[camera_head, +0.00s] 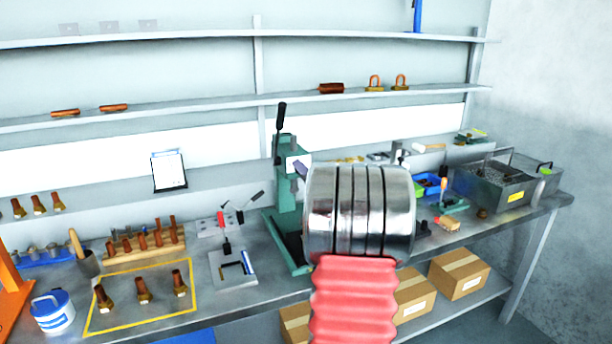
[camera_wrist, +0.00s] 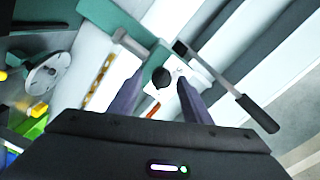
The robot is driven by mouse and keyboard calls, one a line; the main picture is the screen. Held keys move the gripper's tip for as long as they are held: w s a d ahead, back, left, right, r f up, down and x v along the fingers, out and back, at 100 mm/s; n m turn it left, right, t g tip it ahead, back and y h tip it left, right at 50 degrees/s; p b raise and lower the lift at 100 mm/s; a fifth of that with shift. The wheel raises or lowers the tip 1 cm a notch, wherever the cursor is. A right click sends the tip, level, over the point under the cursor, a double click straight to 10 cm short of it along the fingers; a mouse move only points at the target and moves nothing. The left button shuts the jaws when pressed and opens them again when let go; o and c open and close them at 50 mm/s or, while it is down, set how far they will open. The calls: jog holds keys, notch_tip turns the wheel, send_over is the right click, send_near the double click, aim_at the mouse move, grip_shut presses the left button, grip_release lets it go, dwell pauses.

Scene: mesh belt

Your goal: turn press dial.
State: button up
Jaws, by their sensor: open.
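The green arbor press (camera_head: 287,195) stands on the bench near the middle of the head view, with its black-handled lever upright. In the wrist view its green body (camera_wrist: 108,22) runs across the top. The press dial, a round black knob (camera_wrist: 160,77) on a white plate (camera_wrist: 172,92), is near the centre there. My gripper (camera_wrist: 159,86) is open, with one finger on each side of the knob. I cannot tell whether the fingers touch it. In the head view my silver wrist hides most of the gripper and the dial; a finger shows beside the white plate (camera_head: 293,166).
The press lever (camera_wrist: 232,88) reaches out close to the right finger. A toggle clamp fixture (camera_head: 232,266) and a yellow-framed area (camera_head: 118,318) with bolts lie left of the press. A wire basket bin (camera_head: 495,188) stands at the right end.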

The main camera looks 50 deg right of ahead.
jog(key=shift+s+a, duration=0.1)
jog(key=shift+s, duration=0.05)
jog(key=v, duration=1.3)
jog(key=shift+s, duration=0.2)
jog(key=shift+o, duration=0.2)
jog(key=n, duration=1.5)
jog(key=shift+a, duration=0.1)
